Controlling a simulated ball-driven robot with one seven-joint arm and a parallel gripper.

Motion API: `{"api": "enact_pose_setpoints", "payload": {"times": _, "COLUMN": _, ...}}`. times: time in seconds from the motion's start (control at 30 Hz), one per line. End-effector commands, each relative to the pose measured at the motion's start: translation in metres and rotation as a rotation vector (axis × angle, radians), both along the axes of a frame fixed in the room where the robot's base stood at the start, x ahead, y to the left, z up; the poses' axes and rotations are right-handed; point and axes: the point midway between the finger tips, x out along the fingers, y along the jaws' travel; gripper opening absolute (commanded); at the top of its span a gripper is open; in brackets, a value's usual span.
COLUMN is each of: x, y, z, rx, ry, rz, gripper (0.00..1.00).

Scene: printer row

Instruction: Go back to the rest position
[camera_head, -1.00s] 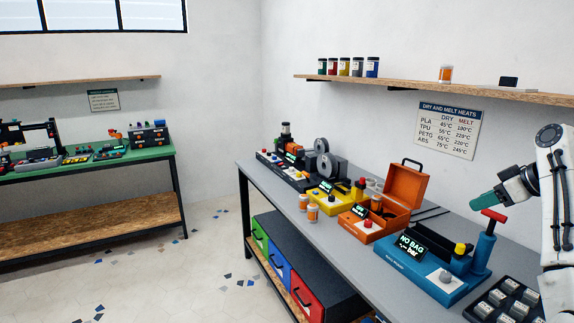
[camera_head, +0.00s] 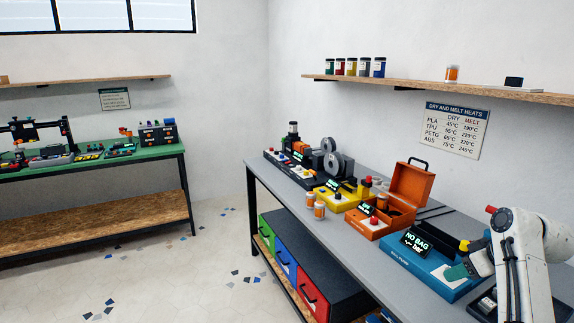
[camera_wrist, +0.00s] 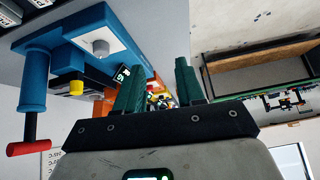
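My gripper (camera_head: 458,272) shows in the head view at the right, in front of the blue vacuum sealer (camera_head: 428,268) and covering part of it. My white arm rises at the right edge. In the wrist view the two green fingers of my gripper (camera_wrist: 159,85) stand apart with nothing held between them. That view is upside down, with the blue sealer (camera_wrist: 85,38) at its upper left and its red-ended handle (camera_wrist: 29,147) at the left. I cannot tell the exact gap between gripper and sealer.
The grey bench (camera_head: 355,260) also carries an orange case (camera_head: 410,185), a yellow unit (camera_head: 335,201) and small orange jars. A shelf (camera_head: 440,88) with jars hangs above. A green-topped bench (camera_head: 90,160) stands at the far left. The floor (camera_head: 170,270) between is clear.

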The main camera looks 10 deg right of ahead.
Motion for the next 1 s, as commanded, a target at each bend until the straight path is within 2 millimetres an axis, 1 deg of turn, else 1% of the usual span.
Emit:
{"api": "enact_pose_setpoints", "payload": {"times": 0.03, "x": -0.012, "y": 0.017, "z": -0.027, "rx": 0.006, "ry": 0.034, "rz": -0.007, "gripper": 0.38}}
{"api": "enact_pose_setpoints", "payload": {"times": 0.07, "x": -0.02, "y": 0.025, "z": -0.04, "rx": 0.007, "ry": 0.053, "rz": -0.015, "gripper": 0.38}}
{"api": "enact_pose_setpoints", "payload": {"times": 0.1, "x": -0.031, "y": 0.037, "z": -0.057, "rx": 0.01, "ry": 0.077, "rz": -0.025, "gripper": 0.38}}
{"api": "enact_pose_setpoints", "payload": {"times": 0.17, "x": -0.048, "y": 0.053, "z": -0.081, "rx": 0.011, "ry": 0.112, "rz": -0.043, "gripper": 0.38}}
{"api": "enact_pose_setpoints", "payload": {"times": 0.2, "x": -0.061, "y": 0.064, "z": -0.096, "rx": 0.01, "ry": 0.135, "rz": -0.053, "gripper": 0.38}}
{"api": "enact_pose_setpoints", "payload": {"times": 0.27, "x": -0.082, "y": 0.08, "z": -0.117, "rx": 0.01, "ry": 0.17, "rz": -0.07, "gripper": 0.38}}
{"api": "enact_pose_setpoints", "payload": {"times": 0.3, "x": -0.096, "y": 0.09, "z": -0.129, "rx": 0.007, "ry": 0.192, "rz": -0.08, "gripper": 0.38}}
{"api": "enact_pose_setpoints", "payload": {"times": 0.37, "x": -0.119, "y": 0.105, "z": -0.148, "rx": 0.004, "ry": 0.226, "rz": -0.097, "gripper": 0.38}}
{"api": "enact_pose_setpoints", "payload": {"times": 0.4, "x": -0.134, "y": 0.114, "z": -0.158, "rx": 0.0, "ry": 0.246, "rz": -0.108, "gripper": 0.38}}
{"api": "enact_pose_setpoints", "payload": {"times": 0.47, "x": -0.159, "y": 0.128, "z": -0.173, "rx": -0.006, "ry": 0.278, "rz": -0.125, "gripper": 0.38}}
{"api": "enact_pose_setpoints", "payload": {"times": 0.5, "x": -0.176, "y": 0.136, "z": -0.181, "rx": -0.01, "ry": 0.299, "rz": -0.136, "gripper": 0.38}}
{"api": "enact_pose_setpoints", "payload": {"times": 0.57, "x": -0.201, "y": 0.148, "z": -0.193, "rx": -0.019, "ry": 0.328, "rz": -0.153, "gripper": 0.38}}
{"api": "enact_pose_setpoints", "payload": {"times": 0.6, "x": -0.22, "y": 0.155, "z": -0.199, "rx": -0.025, "ry": 0.348, "rz": -0.164, "gripper": 0.38}}
{"api": "enact_pose_setpoints", "payload": {"times": 0.67, "x": -0.247, "y": 0.165, "z": -0.207, "rx": -0.035, "ry": 0.375, "rz": -0.182, "gripper": 0.38}}
{"api": "enact_pose_setpoints", "payload": {"times": 0.7, "x": -0.265, "y": 0.17, "z": -0.211, "rx": -0.043, "ry": 0.393, "rz": -0.193, "gripper": 0.38}}
{"api": "enact_pose_setpoints", "payload": {"times": 0.73, "x": -0.279, "y": 0.175, "z": -0.213, "rx": -0.048, "ry": 0.407, "rz": -0.201, "gripper": 0.38}}
{"api": "enact_pose_setpoints", "payload": {"times": 0.8, "x": -0.31, "y": 0.182, "z": -0.217, "rx": -0.064, "ry": 0.436, "rz": -0.22, "gripper": 0.38}}
{"api": "enact_pose_setpoints", "payload": {"times": 0.9, "x": -0.351, "y": 0.19, "z": -0.218, "rx": -0.085, "ry": 0.472, "rz": -0.248, "gripper": 0.38}}
{"api": "enact_pose_setpoints", "payload": {"times": 1.0, "x": -0.382, "y": 0.195, "z": -0.215, "rx": -0.103, "ry": 0.495, "rz": -0.269, "gripper": 0.38}}
